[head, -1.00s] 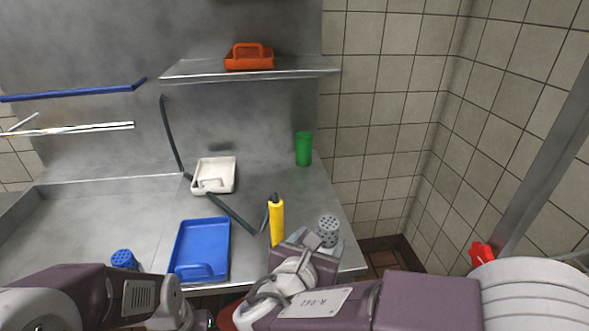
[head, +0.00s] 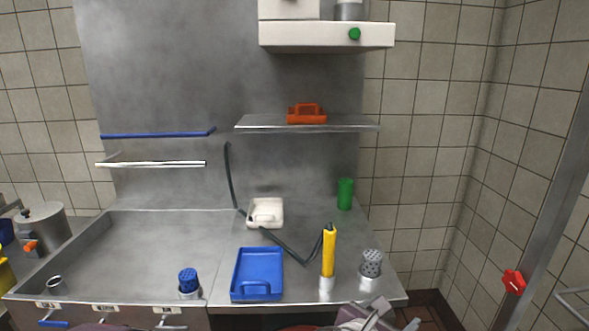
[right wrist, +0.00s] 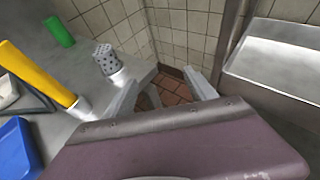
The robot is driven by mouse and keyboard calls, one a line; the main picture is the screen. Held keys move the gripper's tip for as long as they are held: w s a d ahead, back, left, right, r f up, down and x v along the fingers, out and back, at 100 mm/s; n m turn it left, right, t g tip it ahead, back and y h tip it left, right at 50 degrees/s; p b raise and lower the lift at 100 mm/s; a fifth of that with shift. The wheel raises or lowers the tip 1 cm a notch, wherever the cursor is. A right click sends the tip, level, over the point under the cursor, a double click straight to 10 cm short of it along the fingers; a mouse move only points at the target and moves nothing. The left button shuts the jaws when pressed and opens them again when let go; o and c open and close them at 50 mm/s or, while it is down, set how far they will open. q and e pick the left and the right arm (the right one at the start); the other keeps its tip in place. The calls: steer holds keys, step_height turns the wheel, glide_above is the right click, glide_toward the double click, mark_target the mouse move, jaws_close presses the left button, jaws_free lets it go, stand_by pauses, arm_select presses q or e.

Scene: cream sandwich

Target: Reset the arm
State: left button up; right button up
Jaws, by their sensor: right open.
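My right gripper (head: 392,319) shows at the bottom edge of the head view, near the front right edge of the steel counter. In the right wrist view its two fingers (right wrist: 163,95) are spread apart with nothing between them. Beyond the fingers lie the counter's edge and the brown tiled floor. A grey perforated shaker (right wrist: 106,60) stands on the counter to the left of the fingers, apart from them. My left gripper is not in the head view.
The counter holds a yellow-handled tool (head: 328,252), a blue tray (head: 257,273), a white tray (head: 265,212), a green cup (head: 345,193), a grey shaker (head: 371,263) and a blue shaker (head: 188,280). A shelf (head: 340,122) above bears an orange caddy (head: 306,113).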

steer(key=s+d+f+m+g+y, duration=0.2)
steer(key=s+d+f+m+g, duration=0.75)
steer(key=s+f, duration=0.25)
steer(key=a+f+m+y, duration=0.7)
steer(key=a+m, duration=0.3)
steer(key=m, duration=0.5)
arm_select(q)
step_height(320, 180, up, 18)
steer(key=p, duration=1.7)
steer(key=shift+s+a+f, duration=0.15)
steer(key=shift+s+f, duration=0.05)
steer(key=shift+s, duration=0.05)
arm_select(e)
step_height(320, 180, up, 18)
steer(key=w+a+m+t, duration=0.1)
steer(key=m, duration=0.2)
steer(key=shift+w+f+y, duration=0.15)
steer(key=shift+w+y, duration=0.1)
steer(key=shift+y, duration=0.05)
steer(key=shift+w+a, duration=0.1)
steer(key=shift+a, duration=0.05)
